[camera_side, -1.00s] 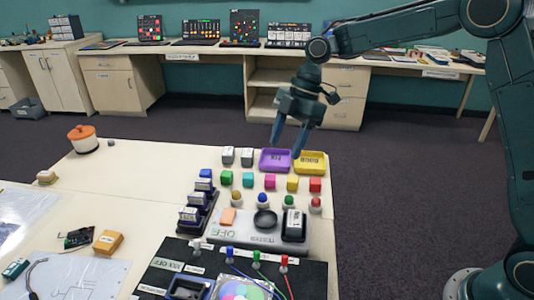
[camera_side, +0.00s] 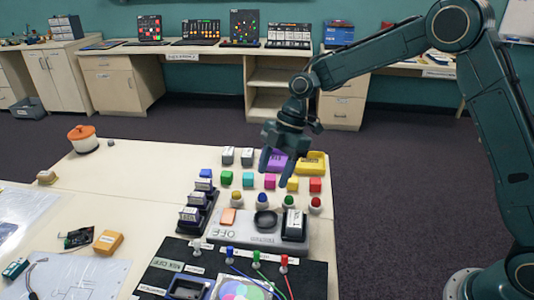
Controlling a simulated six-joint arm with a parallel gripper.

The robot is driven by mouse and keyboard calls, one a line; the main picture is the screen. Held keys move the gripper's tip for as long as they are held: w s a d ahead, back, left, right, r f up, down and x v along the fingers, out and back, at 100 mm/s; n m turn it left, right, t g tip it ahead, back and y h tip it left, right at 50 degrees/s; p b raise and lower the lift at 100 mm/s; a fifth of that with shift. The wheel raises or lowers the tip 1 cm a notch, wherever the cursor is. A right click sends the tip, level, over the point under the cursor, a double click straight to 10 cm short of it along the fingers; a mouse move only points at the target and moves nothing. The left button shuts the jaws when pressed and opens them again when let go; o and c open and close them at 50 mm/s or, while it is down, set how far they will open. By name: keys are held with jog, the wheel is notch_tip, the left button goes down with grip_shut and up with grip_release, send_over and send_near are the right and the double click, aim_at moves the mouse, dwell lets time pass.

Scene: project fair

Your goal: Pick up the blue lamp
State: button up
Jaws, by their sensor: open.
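A small lamp with a round blue top (camera_side: 262,199) stands on a white base in a row with yellow, green and red ones, behind the grey panel. Another blue-topped piece (camera_side: 229,253) stands on the black board at the front, beside green and red ones with wires. I cannot tell for certain which one is the blue lamp. My gripper (camera_side: 274,174) is open and empty, with its fingers pointing down. In the picture it is just above the round blue-topped lamp, apart from it. It partly hides the purple tray.
Coloured cubes, such as the pink one (camera_side: 270,181) and red one (camera_side: 315,185), stand behind the lamps. The yellow tray (camera_side: 312,162) and purple tray (camera_side: 283,168) are behind them. The grey panel (camera_side: 268,238) lies in front. The table's left middle is clear.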

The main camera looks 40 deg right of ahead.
aim_at(262, 200)
jog(key=shift+x, duration=3.5)
jog(key=shift+w, duration=0.15)
jog(key=c, duration=1.1)
